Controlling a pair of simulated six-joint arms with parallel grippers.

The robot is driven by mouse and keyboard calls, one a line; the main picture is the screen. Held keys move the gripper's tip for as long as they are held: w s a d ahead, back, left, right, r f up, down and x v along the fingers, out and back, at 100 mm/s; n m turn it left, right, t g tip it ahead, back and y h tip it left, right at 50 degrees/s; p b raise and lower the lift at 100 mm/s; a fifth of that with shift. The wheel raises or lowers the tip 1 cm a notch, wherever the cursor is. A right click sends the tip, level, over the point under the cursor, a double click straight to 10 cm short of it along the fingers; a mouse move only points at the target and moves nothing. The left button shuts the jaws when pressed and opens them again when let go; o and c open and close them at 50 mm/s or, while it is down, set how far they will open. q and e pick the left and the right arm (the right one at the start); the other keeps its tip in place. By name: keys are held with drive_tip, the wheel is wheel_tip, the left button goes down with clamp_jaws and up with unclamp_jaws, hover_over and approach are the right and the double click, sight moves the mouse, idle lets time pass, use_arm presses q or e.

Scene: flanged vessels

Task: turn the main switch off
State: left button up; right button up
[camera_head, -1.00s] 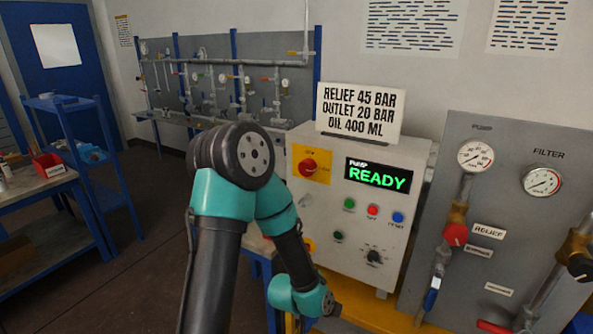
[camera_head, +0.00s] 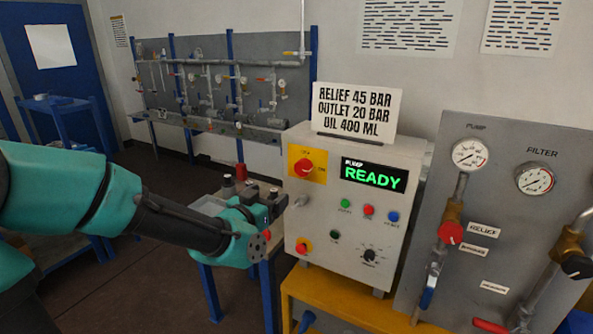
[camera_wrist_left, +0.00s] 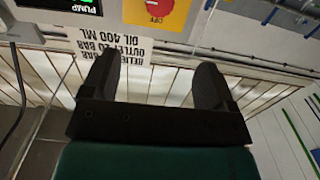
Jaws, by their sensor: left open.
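The main switch (camera_head: 304,167) is a red rotary knob on a yellow plate, at the upper left of the grey pump control box (camera_head: 330,225). My left gripper (camera_head: 278,203) is open and empty, to the left of and below the switch, apart from it. In the left wrist view, the gripper (camera_wrist_left: 155,75) shows two spread dark fingers with nothing between them. There the switch (camera_wrist_left: 158,6) shows upside down at the top edge, cut off, with "OFF" on its plate. My right gripper is not in view.
The green display (camera_head: 374,176) reads READY. A sign (camera_head: 355,108) stands on top. A gauge panel (camera_head: 480,230) stands to the right.

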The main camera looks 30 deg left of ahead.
sight(301, 169)
use_arm(q)
drive_tip(key=shift+w, duration=0.1)
drive_tip(key=w, duration=1.7)
drive_tip(key=shift+w+a, duration=0.15)
drive_tip(key=shift+a, duration=0.2)
drive_tip(key=c, duration=0.9)
